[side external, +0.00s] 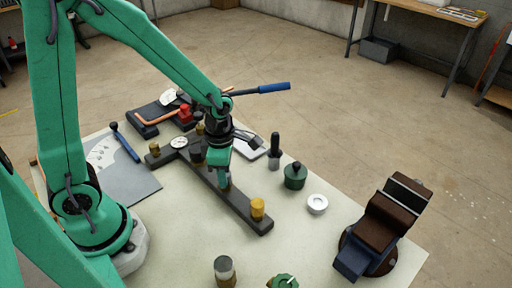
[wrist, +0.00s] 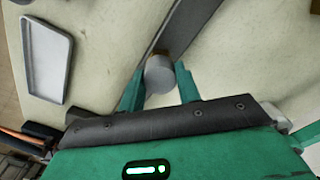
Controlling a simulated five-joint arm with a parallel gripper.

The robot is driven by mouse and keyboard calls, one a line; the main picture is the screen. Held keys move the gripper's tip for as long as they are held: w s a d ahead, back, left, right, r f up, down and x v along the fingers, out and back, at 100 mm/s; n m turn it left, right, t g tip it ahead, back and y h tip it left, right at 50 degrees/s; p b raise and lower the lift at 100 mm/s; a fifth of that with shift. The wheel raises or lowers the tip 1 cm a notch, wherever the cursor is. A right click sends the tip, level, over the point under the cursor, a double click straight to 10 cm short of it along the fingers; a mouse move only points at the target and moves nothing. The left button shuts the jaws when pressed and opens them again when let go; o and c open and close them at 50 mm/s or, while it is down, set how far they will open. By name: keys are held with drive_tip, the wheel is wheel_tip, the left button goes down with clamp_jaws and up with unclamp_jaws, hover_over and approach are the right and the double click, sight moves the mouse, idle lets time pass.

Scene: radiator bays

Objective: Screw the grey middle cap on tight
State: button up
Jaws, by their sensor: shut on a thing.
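The grey middle cap (wrist: 160,76) is a short cylinder between my two green fingers in the wrist view. My gripper (wrist: 160,70) is shut on it. In the side view my gripper (side external: 223,184) points down over the middle of a long dark bar (side external: 238,215), and its fingers mostly hide the cap. A brass piece shows just beside the fingertips. How the cap sits on its thread cannot be seen. A yellow cap (side external: 257,207) stands upright on the bar's near end.
A brass fitting (side external: 153,149) and a white dial gauge (side external: 179,142) are at the far end. A black-handled tool (side external: 275,146), green pot (side external: 295,178) and white ring (side external: 317,204) stand to the right. A vise (side external: 378,230) is further right. A grey-topped cylinder (side external: 225,270) stands in front.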

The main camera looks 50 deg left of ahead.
drive_tip(key=m, duration=1.1)
drive_tip(key=shift+m, duration=0.3)
drive_tip(key=m, duration=0.3)
drive_tip(key=shift+m, duration=0.3)
drive_tip(key=m, duration=1.1)
drive_tip(key=shift+f+m, duration=0.1)
drive_tip(key=shift+m, duration=0.3)
drive_tip(key=shift+o, duration=0.2)
drive_tip(key=shift+m, duration=1.7)
drive_tip(key=shift+c, duration=0.2)
